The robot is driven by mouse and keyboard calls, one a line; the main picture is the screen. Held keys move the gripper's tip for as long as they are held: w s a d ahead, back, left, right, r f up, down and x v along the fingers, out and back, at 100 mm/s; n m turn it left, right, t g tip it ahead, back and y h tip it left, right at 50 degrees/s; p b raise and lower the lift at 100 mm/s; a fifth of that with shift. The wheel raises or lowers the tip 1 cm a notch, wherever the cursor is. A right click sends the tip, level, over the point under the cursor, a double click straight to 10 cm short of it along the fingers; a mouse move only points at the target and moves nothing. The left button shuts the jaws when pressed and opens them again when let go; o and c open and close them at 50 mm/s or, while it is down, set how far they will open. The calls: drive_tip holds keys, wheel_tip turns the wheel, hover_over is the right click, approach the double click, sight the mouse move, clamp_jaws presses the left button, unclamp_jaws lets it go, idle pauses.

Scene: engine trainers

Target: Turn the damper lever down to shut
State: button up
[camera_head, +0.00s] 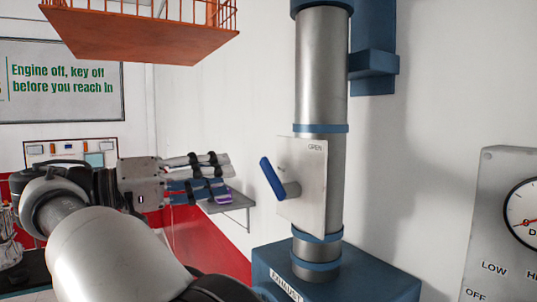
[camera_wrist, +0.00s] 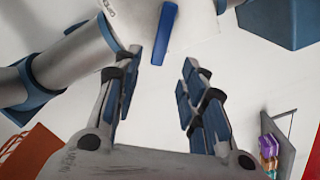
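The damper lever (camera_head: 271,178) is a blue bar on a grey hub, tilted with its free end up and left. It is mounted on a pale plate (camera_head: 312,205) marked OPEN at its upper right, on a vertical metal pipe (camera_head: 322,75). My gripper (camera_head: 230,176) is left of the lever, its fingers pointing at it, with a gap between. In the wrist view my gripper (camera_wrist: 160,62) is open and empty. There the lever (camera_wrist: 167,30) lies ahead, its near end appearing between the fingertips; no contact shows.
A small wall shelf (camera_head: 237,204) holding coloured items is behind and below my gripper. A blue exhaust box (camera_head: 330,280) stands under the pipe. A dial panel (camera_head: 500,200) is at the right. An orange railed platform (camera_head: 140,38) hangs at upper left. White wall shows around the lever.

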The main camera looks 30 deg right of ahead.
sight(265, 171)
drive_tip(key=d, duration=1.1)
drive_tip(key=shift+w+d+p, duration=0.25)
drive_tip(key=shift+d+p, duration=0.05)
drive_tip(key=shift+c, duration=0.3)
clamp_jaws()
